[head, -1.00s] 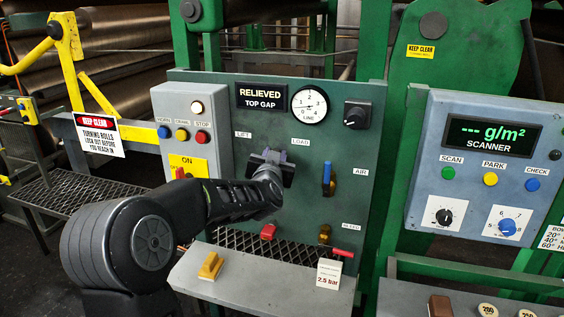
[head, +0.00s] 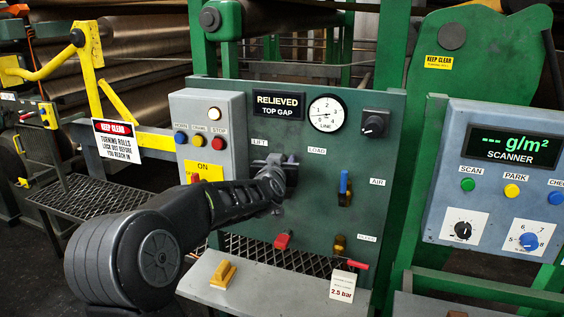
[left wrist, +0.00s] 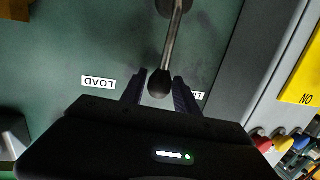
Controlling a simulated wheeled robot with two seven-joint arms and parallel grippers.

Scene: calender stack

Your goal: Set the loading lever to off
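The loading lever is a metal rod with a round black knob (left wrist: 160,84) in the left wrist view, running up from the knob to a round pivot on the green panel. My left gripper (left wrist: 160,92) has its two dark fingers on either side of the knob, with visible gaps, so it looks open around it. The LOAD label (left wrist: 98,82) is to the left of the fingers; another label, partly hidden, is behind the right finger. In the head view my left gripper (head: 288,176) is at the panel between the LIFT and LOAD labels and hides the lever. My right gripper is not in view.
On the green panel (head: 310,215) a blue-handled AIR lever (head: 344,184) stands right of my gripper. A red handle (head: 283,240) is below. A grey button box (head: 207,110) stands left. A shelf (head: 255,290) with a yellow block (head: 223,274) is in front.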

